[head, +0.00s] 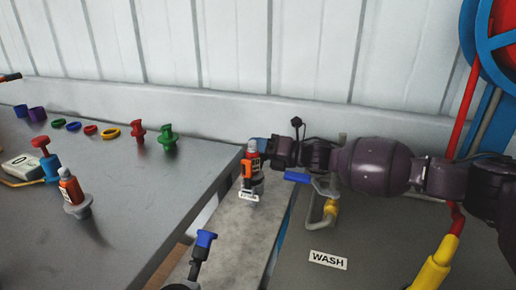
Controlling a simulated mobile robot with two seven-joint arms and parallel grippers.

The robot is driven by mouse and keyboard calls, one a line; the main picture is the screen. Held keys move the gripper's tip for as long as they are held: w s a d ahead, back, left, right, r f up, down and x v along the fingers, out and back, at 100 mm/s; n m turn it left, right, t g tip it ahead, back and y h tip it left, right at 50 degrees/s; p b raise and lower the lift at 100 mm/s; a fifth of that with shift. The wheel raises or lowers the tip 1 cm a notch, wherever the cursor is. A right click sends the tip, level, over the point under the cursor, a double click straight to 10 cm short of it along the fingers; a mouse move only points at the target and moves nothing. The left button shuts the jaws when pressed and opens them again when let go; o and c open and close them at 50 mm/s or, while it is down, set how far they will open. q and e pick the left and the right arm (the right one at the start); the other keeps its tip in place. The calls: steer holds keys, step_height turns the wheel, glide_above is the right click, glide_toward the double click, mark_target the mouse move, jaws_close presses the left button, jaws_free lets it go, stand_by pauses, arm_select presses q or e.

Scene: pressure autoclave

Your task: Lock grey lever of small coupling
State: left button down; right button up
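My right arm comes in from the right. Its dark gripper (268,152) is at a small orange and black upright piece with a grey top (251,164), which stands on the narrow grey strip between the tables. A blue part shows where the gripper meets this piece. The fingers are too small and overlapped to tell open from shut. I cannot make out a grey lever or its position.
A similar orange piece (70,189) stands on the left table (140,225).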

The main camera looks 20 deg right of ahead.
jaws_close()
arm_select(q)
steer(key=shift+s+f, duration=0.2)
steer(key=shift+s, duration=0.2)
steer(key=shift+r, duration=0.15)
arm_select(e)
steer(key=shift+r, duration=0.1)
arm_select(q)
steer(key=shift+s+a+r+n+p, duration=0.2)
steer(key=shift+a+r+n+p, duration=0.15)
steer(key=shift+p, duration=1.2)
arm_select(e)
steer(key=shift+s+a+r+n, duration=0.35)
steer(key=shift+s+n, duration=0.15)
steer(key=shift+n, duration=0.65)
steer(key=shift+s+a+r+n, duration=0.3)
steer(key=shift+s+r+n, duration=0.15)
steer(key=shift+n, duration=0.75)
steer(key=shift+s+a+r+n, duration=0.35)
steer(key=shift+s+n, duration=0.2)
steer(key=shift+n, duration=0.6)
arm_select(q)
steer(key=shift+s+d, duration=0.1)
arm_select(e)
steer(key=shift+f, duration=0.1)
